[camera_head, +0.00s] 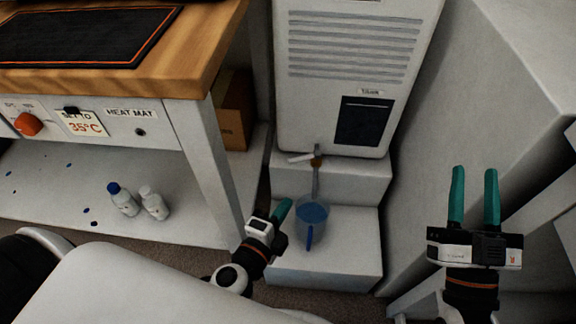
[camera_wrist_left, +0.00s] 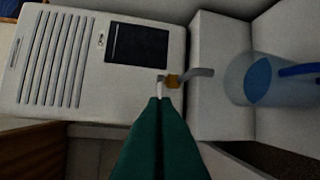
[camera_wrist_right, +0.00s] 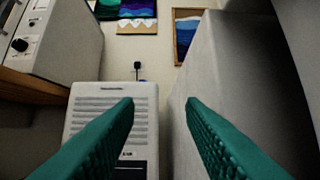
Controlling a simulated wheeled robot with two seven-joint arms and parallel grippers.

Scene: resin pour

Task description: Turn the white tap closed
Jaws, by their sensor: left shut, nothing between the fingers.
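The tap's white lever (camera_head: 300,157) points left from a brass body (camera_head: 316,162) on the front of a white unit, low down. A grey spout (camera_wrist_left: 197,73) leads from the brass body toward a clear jug (camera_head: 312,208) with blue contents and a blue handle. I cannot tell whether liquid is flowing. My left gripper (camera_head: 286,206) is shut and empty, in front of and below the lever. In the left wrist view its fingertips (camera_wrist_left: 160,102) appear close to the white lever (camera_wrist_left: 161,89); contact is unclear. My right gripper (camera_head: 474,172) is open and empty, far to the right.
The white unit (camera_head: 346,50) stands on a stepped white block, with the jug on the lower step (camera_head: 350,265). A wooden-topped bench (camera_head: 205,62) with a white leg is on the left. A grey wall rises on the right.

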